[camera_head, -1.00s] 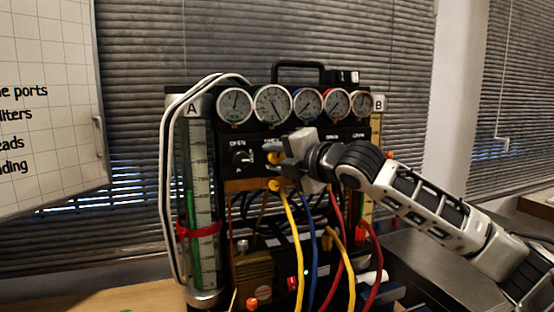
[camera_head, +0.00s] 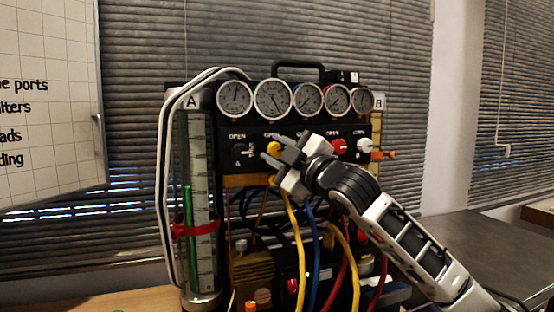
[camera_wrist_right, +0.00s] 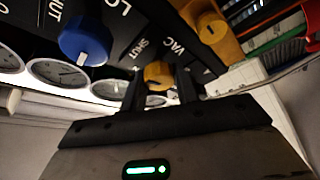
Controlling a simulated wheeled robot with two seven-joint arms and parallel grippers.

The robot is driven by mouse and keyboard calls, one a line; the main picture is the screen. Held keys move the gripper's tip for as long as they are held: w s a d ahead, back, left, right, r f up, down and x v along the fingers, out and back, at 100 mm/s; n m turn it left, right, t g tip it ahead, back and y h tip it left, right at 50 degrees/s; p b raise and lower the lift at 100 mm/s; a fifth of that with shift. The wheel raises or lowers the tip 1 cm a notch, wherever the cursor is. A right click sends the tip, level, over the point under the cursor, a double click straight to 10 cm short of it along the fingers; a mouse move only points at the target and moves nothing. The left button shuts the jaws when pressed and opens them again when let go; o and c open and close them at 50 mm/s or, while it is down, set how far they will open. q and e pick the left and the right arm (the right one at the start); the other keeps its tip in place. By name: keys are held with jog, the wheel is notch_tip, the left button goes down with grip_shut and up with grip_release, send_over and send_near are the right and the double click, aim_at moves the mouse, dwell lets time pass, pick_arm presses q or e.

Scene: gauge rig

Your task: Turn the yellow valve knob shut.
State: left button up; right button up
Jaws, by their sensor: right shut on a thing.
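The yellow valve knob (camera_head: 273,147) is on the black panel of the rig, below the gauges, and partly hidden by my right gripper (camera_head: 273,151). In the right wrist view the yellow knob (camera_wrist_right: 158,73) sits between the two dark fingers of the right gripper (camera_wrist_right: 160,92), which is shut on it. The gripper is tilted, with its arm coming up from the lower right. The label SHUT reads beside the knob in the wrist view. The knob's exact pointer angle is hard to tell. My left gripper is not in view.
Round gauges (camera_head: 272,100) line the panel's top. A black knob (camera_head: 239,149) is left of the yellow one; a red knob (camera_head: 338,146) is to the right. A blue knob (camera_wrist_right: 86,42) is close by in the wrist view. Yellow hoses (camera_head: 292,215) and others hang below.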

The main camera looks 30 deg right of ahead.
pick_arm(q)
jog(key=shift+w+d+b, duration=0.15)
jog(key=shift+b, duration=0.2)
pick_arm(e)
jog(key=shift+m+t+h, duration=0.3)
jog(key=shift+m, duration=1)
jog(key=o, duration=1)
jog(key=shift+c, duration=0.2)
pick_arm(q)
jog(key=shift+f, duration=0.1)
